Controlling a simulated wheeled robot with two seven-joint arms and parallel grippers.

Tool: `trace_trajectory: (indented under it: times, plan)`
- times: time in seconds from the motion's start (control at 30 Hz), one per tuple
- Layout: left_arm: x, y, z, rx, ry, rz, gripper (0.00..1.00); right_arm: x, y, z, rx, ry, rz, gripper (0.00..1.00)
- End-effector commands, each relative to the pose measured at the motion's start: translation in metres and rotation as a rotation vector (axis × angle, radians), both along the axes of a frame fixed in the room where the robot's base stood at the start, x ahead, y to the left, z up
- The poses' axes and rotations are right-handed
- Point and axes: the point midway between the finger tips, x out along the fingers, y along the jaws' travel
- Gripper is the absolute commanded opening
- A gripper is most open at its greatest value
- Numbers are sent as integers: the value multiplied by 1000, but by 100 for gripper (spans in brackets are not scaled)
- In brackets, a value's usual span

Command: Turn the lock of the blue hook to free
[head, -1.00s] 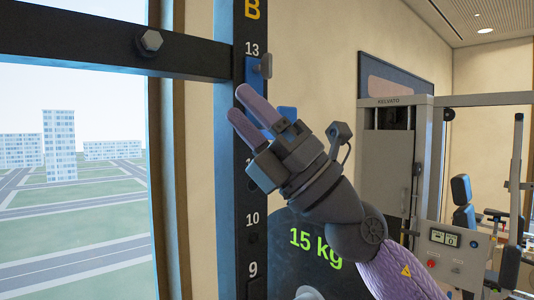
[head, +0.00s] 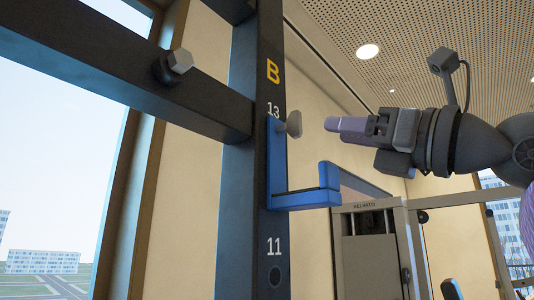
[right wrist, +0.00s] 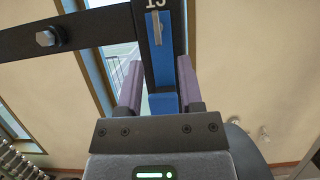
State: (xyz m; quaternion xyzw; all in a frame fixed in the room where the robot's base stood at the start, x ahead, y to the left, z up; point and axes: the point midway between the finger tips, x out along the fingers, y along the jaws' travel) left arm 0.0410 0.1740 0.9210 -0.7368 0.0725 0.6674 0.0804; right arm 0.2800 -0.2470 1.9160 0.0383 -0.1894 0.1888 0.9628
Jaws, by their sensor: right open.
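The blue hook (head: 300,198) is mounted on the dark upright (head: 232,225) between the numbers 13 and 11, its arm reaching to the right with a raised end. Its lock, a grey knob (head: 291,125), sticks out near the top of the hook's plate. My right gripper (head: 333,124) is open, to the right of the lock and level with it in the head view, with a visible gap. In the right wrist view the blue hook (right wrist: 163,103) shows between the two purple fingers, and the lock (right wrist: 157,28) looks narrow and lengthwise beyond the fingertips. My left gripper is out of view.
A dark crossbar (head: 130,75) with a hex bolt (head: 180,61) meets the upright from the left, beside a window. A grey machine frame (head: 372,240) stands behind at the right. The space between my right gripper and the lock is clear.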

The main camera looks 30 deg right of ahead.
Motion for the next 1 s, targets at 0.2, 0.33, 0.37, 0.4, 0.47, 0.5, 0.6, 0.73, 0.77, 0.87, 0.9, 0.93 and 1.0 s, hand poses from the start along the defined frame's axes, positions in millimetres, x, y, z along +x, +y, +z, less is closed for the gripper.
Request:
trace_trajectory:
  times: [0.2, 0.33, 0.37, 0.4, 0.47, 0.5, 0.6, 0.73, 0.77, 0.87, 0.9, 0.93, 1.0]
  plan:
    - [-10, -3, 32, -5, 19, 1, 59, 41, 18, 26, -2, 5, 4, 47]
    - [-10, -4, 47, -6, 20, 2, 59, 65, 28, 36, -3, 2, 5, 47]
    - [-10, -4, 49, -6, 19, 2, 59, 69, 30, 38, -2, 2, 5, 47]
    - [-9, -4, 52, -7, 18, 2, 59, 74, 31, 39, -1, 3, 4, 47]
    - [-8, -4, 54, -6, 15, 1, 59, 79, 33, 39, 0, 2, 4, 47]
    - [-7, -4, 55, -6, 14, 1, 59, 80, 34, 39, 0, 2, 4, 47]
    - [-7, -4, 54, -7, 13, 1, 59, 82, 35, 38, -1, 0, 4, 47]
    - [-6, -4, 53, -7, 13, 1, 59, 82, 35, 38, -1, 1, 5, 47]
    - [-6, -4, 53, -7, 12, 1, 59, 82, 35, 38, -1, 1, 5, 45]
    - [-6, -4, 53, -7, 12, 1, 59, 82, 35, 38, -1, 1, 5, 24]
    - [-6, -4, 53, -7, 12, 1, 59, 82, 35, 38, -1, 1, 5, 15]
    - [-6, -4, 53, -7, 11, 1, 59, 82, 35, 38, -1, 1, 5, 9]
    - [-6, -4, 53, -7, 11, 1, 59, 82, 35, 38, -1, 1, 5, 0]
